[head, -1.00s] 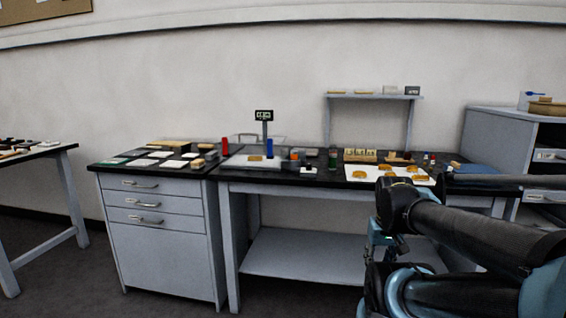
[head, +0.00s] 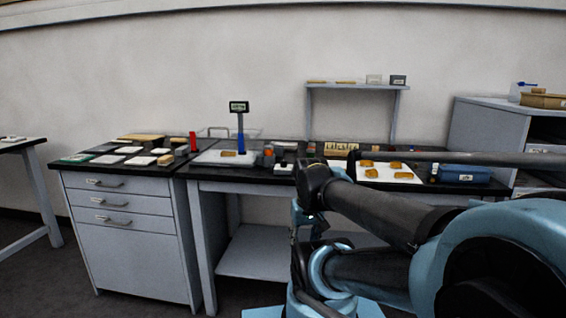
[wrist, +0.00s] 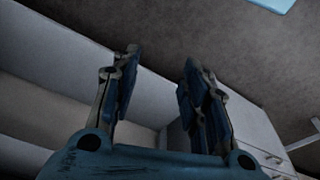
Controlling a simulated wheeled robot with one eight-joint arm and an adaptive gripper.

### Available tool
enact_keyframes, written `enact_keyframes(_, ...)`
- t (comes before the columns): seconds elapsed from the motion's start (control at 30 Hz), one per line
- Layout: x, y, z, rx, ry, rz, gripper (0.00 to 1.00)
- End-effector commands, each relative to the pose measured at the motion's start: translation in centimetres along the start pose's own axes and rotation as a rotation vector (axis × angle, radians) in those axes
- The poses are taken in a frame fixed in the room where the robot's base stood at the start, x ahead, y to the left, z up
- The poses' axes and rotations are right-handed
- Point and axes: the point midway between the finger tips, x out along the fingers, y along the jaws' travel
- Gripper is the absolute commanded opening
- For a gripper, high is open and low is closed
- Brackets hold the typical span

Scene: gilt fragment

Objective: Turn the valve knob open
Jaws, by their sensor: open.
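I cannot make out a valve knob for certain. A small orange part (head: 268,151) stands beside a grey block on the bench, right of the scale; it is too small to tell whether it is the knob. My gripper (wrist: 160,68) is open and empty in the wrist view, its two dark blue fingers apart. Beyond them are pale cabinet surfaces and dark floor, with no knob between them. In the head view my arm reaches across the lower right, in front of the bench, and hides part of it. My fingers are not clear there.
The scale (head: 205,158) with its display post stands on the black bench. A drawer cabinet (head: 130,240) is at left. A white sheet (head: 372,176) with gold fragments and a blue box (head: 463,174) lie at right. Floor shows at lower left.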

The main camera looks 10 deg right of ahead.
Motion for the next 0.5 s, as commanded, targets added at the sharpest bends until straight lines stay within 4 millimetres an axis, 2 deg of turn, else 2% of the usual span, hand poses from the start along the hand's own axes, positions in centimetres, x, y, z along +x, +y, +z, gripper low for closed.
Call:
enact_keyframes(0.07, -0.7, 0.0, 0.0, -0.014, 0.000, 0.000, 0.43)
enact_keyframes(0.17, -2.4, -0.2, -1.7, -0.061, -0.008, -0.001, 0.43)
enact_keyframes(0.27, -5.1, -0.2, -4.3, -0.132, -0.021, -0.002, 0.43)
enact_keyframes(0.5, -11.8, 0.0, -12.1, -0.343, -0.058, -0.011, 0.43)
